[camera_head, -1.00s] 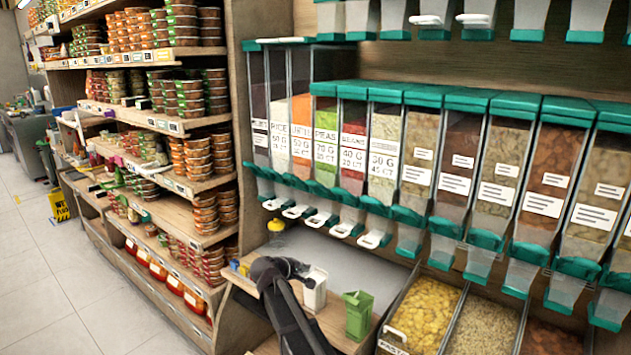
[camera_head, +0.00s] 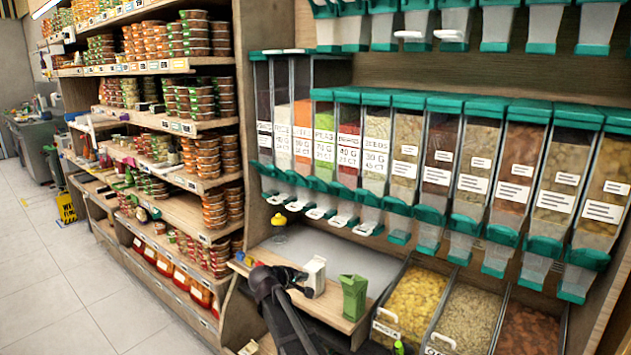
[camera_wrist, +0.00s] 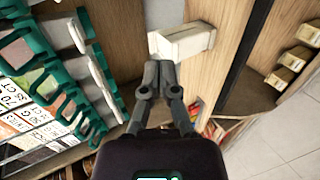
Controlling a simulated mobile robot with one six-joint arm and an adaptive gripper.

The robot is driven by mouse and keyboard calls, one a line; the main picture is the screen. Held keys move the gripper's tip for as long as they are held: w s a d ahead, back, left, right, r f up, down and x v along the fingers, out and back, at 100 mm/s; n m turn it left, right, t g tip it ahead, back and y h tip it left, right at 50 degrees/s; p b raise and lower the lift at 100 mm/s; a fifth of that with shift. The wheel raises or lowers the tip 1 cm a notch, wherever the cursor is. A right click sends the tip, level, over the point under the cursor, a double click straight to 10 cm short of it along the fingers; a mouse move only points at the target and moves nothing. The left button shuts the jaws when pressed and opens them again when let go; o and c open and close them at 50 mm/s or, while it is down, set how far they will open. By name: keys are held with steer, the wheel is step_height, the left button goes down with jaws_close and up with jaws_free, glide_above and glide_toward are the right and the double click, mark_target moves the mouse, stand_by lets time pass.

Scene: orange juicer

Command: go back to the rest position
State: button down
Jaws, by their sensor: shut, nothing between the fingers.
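My gripper (camera_wrist: 158,75) is shut in the wrist view, its fingertips together with nothing held between them. A white carton (camera_wrist: 185,42) lies beyond the fingertips in that view; whether they touch it I cannot tell. In the head view my dark arm reaches up from the bottom, and my gripper (camera_head: 304,280) is close to the white carton (camera_head: 315,274) on the wooden counter (camera_head: 335,318). The fingers are small and partly hard to make out there.
A green carton (camera_head: 353,297) stands just right of the white one. A yellow-topped bottle (camera_head: 279,228) is behind. Dispensers (camera_head: 405,160) line the wall above, grain bins (camera_head: 412,303) lie to the right, and stocked shelves (camera_head: 180,190) to the left.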

steer(key=s+d+f+m+g+y+p, duration=0.2)
steer(key=s+d+m+g+p, duration=0.3)
steer(key=s+d, duration=0.95)
steer(key=s+d+m+g+y+p, duration=0.1)
steer(key=s+d+m+g+y, duration=0.1)
steer(key=s, duration=0.6)
steer(key=s+d+m+g+y+p, duration=0.2)
steer(key=s+d+m+y, duration=0.1)
steer(key=s, duration=0.4)
steer(key=shift+s+d+g+y, duration=0.3)
steer(key=shift+s+d, duration=0.1)
steer(key=shift+d, duration=0.1)
steer(key=shift+r, duration=0.1)
stand_by(1.8)
